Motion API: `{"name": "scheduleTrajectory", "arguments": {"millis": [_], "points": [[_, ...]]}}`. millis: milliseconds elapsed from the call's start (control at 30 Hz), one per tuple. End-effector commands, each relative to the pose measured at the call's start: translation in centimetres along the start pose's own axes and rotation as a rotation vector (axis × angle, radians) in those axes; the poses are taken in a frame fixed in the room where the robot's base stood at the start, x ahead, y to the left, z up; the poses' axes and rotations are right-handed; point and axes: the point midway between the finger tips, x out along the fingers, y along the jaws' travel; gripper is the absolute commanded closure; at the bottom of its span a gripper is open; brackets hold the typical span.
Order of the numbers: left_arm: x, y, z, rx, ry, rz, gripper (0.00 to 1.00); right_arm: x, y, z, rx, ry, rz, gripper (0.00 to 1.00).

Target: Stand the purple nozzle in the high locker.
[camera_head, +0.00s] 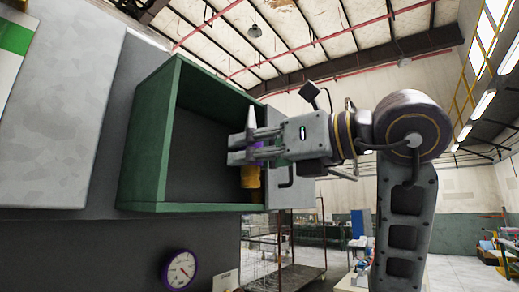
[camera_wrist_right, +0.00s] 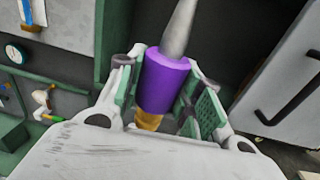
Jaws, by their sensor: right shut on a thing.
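The purple nozzle (camera_wrist_right: 167,82) has a grey tapered tip and a brass-yellow base. My right gripper (camera_head: 256,146) is shut around its purple middle and holds it upright, tip up. In the right wrist view the fingers (camera_wrist_right: 163,92) press on both sides of it. The high locker (camera_head: 146,135) is a green open-fronted box. In the head view the nozzle's yellow base (camera_head: 250,177) shows below the fingers, in front of the locker's right part, above the bottom edge. I cannot tell how deep inside it is. My left gripper is not in view.
A grey door (camera_wrist_right: 285,75) with a black handle stands open at the locker's right; it also shows behind my gripper in the head view (camera_head: 292,195). A round purple-rimmed gauge (camera_head: 180,269) is below the locker. The locker's left part looks empty.

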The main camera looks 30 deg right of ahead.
Motion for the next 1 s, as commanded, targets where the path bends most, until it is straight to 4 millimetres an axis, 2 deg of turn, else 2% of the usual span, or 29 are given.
{"name": "scheduleTrajectory", "arguments": {"millis": [1000], "points": [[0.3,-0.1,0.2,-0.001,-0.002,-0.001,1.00,6.0,-0.4,-1.2,0.001,-0.001,0.000,0.97]]}}
